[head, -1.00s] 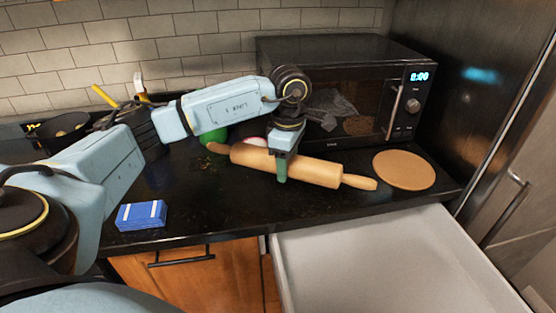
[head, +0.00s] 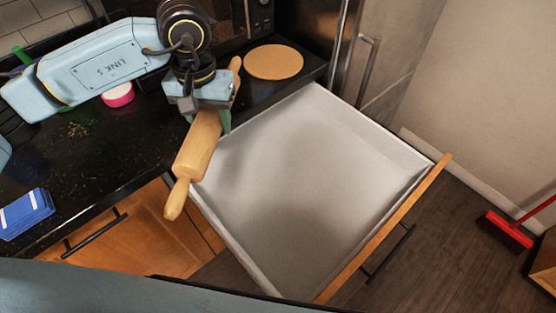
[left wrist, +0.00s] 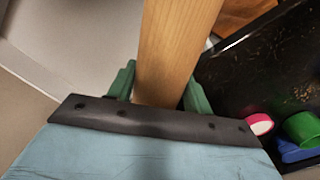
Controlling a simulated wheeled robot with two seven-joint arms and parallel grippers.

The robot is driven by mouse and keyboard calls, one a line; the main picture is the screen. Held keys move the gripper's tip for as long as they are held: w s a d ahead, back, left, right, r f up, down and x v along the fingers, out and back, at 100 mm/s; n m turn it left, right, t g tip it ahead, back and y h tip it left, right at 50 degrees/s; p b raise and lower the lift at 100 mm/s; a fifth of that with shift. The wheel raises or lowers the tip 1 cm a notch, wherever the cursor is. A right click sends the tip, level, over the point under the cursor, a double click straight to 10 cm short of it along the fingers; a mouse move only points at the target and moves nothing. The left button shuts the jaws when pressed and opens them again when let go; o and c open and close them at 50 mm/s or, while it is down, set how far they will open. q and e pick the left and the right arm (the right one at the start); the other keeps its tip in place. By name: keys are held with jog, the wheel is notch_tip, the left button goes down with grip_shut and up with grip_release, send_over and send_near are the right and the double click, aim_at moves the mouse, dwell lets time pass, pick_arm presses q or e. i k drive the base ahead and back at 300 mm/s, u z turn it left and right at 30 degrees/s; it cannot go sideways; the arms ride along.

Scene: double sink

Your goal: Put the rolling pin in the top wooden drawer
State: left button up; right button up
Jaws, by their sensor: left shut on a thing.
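The wooden rolling pin (head: 198,146) is in my left gripper (head: 212,120), whose green fingers close around its barrel. In the head view the pin slants from upper right to lower left, over the counter's front edge and the drawer's near left corner. In the left wrist view the pin (left wrist: 172,50) runs between the two green fingers (left wrist: 160,90). The top wooden drawer (head: 310,165) is pulled out, with a white, empty inside and a wooden front at the right. My right gripper is not in view.
A round wooden board (head: 273,62) lies on the dark counter (head: 95,150) behind the drawer. A blue box (head: 26,213) and a pink-and-white round thing (head: 117,94) are on the counter at left. A red broom (head: 508,229) is on the floor at right.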

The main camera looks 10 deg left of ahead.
aim_at(295, 175)
jog(key=k, duration=1.25)
jog(key=z, duration=0.65)
jog(key=i, duration=1.2)
jog(key=u, duration=0.1)
